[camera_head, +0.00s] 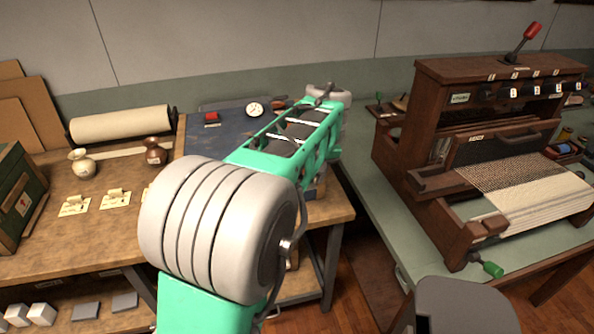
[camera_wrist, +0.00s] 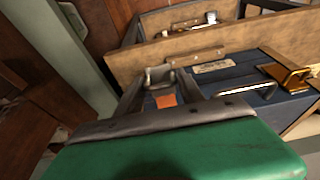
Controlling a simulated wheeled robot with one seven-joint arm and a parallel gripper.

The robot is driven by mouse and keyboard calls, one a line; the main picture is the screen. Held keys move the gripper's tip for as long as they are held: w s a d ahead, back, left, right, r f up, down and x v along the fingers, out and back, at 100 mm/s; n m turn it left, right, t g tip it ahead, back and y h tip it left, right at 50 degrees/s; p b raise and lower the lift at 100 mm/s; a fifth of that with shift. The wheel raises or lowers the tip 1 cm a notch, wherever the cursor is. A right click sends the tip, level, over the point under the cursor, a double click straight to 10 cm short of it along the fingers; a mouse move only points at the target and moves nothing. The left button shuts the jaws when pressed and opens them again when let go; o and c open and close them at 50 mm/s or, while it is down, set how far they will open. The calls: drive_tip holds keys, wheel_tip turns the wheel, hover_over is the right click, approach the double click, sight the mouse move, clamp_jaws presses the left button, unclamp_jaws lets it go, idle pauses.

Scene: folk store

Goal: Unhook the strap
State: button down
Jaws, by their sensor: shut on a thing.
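In the wrist view my gripper (camera_wrist: 160,77) has its two grey fingers close together above the edge of a dark blue surface. A small orange piece (camera_wrist: 166,100) shows between the fingers; it looks like part of the strap, most of which is hidden. My gripper is shut on it. A brass fitting (camera_wrist: 284,77) and a thin metal bar (camera_wrist: 247,89) stand on the blue surface to the right, apart from the fingers. In the head view my arm hides the fingertips and the strap.
A wooden board edge (camera_wrist: 210,45) lies just past the fingertips, with a small label (camera_wrist: 212,67) near it. In the head view a wooden loom (camera_head: 440,125) stands on the right table. Two small vases, a paper roll (camera_head: 120,125) and cards occupy the left bench.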

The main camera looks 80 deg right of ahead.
drive_tip(key=shift+w+d+r, duration=0.15)
drive_tip(key=shift+r, duration=0.65)
drive_tip(key=c, duration=1.2)
unclamp_jaws()
drive_tip(key=shift+o, duration=1.2)
drive_tip(key=shift+w, duration=0.2)
drive_tip(key=shift+s, duration=0.15)
drive_tip(key=v, duration=0.7)
drive_tip(key=shift+r+p, duration=0.25)
drive_tip(key=shift+p, duration=0.05)
